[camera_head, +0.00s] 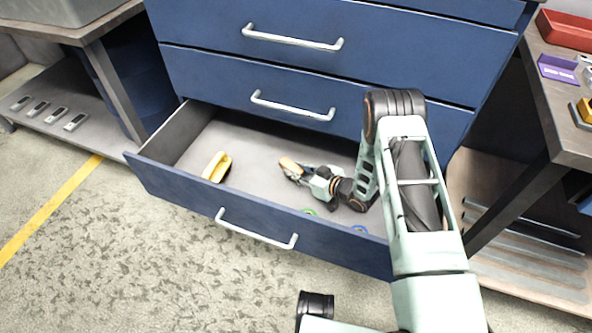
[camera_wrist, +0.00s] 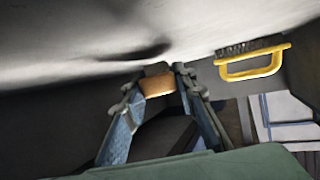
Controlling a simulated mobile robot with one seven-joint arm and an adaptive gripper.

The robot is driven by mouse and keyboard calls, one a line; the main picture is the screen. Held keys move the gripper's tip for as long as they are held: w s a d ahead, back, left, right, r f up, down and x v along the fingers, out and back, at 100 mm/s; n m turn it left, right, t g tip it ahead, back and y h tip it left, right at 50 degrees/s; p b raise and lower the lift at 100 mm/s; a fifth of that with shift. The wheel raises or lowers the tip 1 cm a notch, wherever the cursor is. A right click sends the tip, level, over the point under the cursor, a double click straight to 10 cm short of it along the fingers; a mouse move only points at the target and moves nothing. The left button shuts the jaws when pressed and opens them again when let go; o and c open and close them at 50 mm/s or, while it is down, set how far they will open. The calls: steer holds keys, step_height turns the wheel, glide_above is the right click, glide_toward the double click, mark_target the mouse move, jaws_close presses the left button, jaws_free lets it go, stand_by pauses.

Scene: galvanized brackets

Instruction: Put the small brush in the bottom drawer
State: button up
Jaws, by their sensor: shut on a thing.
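The bottom drawer (camera_head: 165,181) of the blue cabinet is pulled open. My gripper (camera_head: 291,169) reaches down into it and is shut on a small tan wooden piece, which looks like the small brush (camera_head: 287,162). In the wrist view the brush (camera_wrist: 158,86) shows between the fingertips of my gripper (camera_wrist: 157,82), with a dark part above it, close to the drawer floor. I cannot tell whether it touches the floor. A larger yellow-handled brush (camera_head: 221,168) with dark bristles lies at the drawer's left; it also shows in the wrist view (camera_wrist: 252,64).
Green (camera_head: 309,211) and blue (camera_head: 360,229) round things lie near the drawer's front wall, partly hidden. The drawers above (camera_head: 300,80) are shut. Workbenches stand left (camera_head: 112,17) and right (camera_head: 545,90). The drawer floor between the yellow brush and my gripper is clear.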

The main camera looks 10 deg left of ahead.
steer(key=shift+f, duration=0.3)
steer(key=o, duration=1.2)
steer(key=shift+c, duration=0.2)
steer(key=shift+r, duration=0.1)
steer(key=shift+r, duration=0.4)
steer(key=p+v, duration=0.4)
steer(key=v, duration=0.8)
steer(key=shift+d+r, duration=0.1)
steer(key=shift+r, duration=0.05)
